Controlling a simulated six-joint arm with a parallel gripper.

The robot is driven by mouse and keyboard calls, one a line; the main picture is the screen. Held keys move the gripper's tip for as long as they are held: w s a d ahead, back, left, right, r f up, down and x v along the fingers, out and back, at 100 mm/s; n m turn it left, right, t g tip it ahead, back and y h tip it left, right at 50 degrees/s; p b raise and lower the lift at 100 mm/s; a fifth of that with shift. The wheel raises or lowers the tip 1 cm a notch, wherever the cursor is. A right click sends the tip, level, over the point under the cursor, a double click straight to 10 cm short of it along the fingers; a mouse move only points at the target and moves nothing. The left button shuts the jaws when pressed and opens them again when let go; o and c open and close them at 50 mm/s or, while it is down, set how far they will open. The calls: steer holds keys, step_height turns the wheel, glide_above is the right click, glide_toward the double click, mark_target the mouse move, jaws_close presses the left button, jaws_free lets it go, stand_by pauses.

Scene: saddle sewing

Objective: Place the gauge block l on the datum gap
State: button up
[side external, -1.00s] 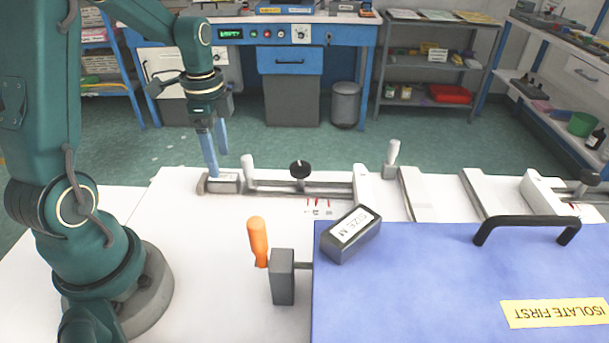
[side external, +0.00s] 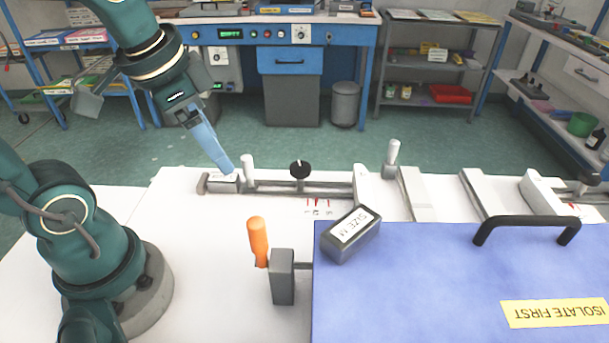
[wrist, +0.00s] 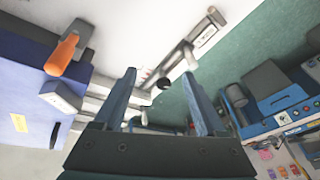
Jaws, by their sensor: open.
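A small grey block (side external: 223,184) with a pale top lies at the left end of the rail fixture on the white table. In the wrist view a pale labelled block (wrist: 205,36) shows at that end, its text too small to read. In the wrist view my gripper (wrist: 163,90) is open and empty.
An orange-handled clamp (side external: 257,242) stands at the blue panel's (side external: 430,270) left edge. A black handle (side external: 527,225) rises from the panel. A black knob (side external: 299,170) and upright pale levers (side external: 392,152) stand along the rail.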

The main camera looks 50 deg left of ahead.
steer(key=s+d+n, duration=0.1)
steer(key=s+d+n+t, duration=0.1)
steer(key=s+d, duration=0.1)
steer(key=shift+s+d+f+n+t+h, duration=0.1)
steer(key=shift+f+n+t+h, duration=0.2)
steer(key=shift+f+n, duration=0.1)
steer(key=o, duration=0.4)
steer(key=shift+o, duration=0.2)
steer(key=s+d+r+n+g+h, duration=0.2)
steer(key=d+r+n+g+h, duration=0.15)
steer(key=d+r+n, duration=1)
steer(key=s+d+r+m, duration=0.2)
steer(key=d+r+m, duration=0.1)
steer(key=m, duration=0.2)
steer(key=d+x, duration=0.1)
steer(key=x, duration=0.8)
steer(key=shift+s+f+g+h, duration=0.2)
steer(key=shift+f+g+h, duration=0.05)
steer(key=shift+g+h, duration=0.2)
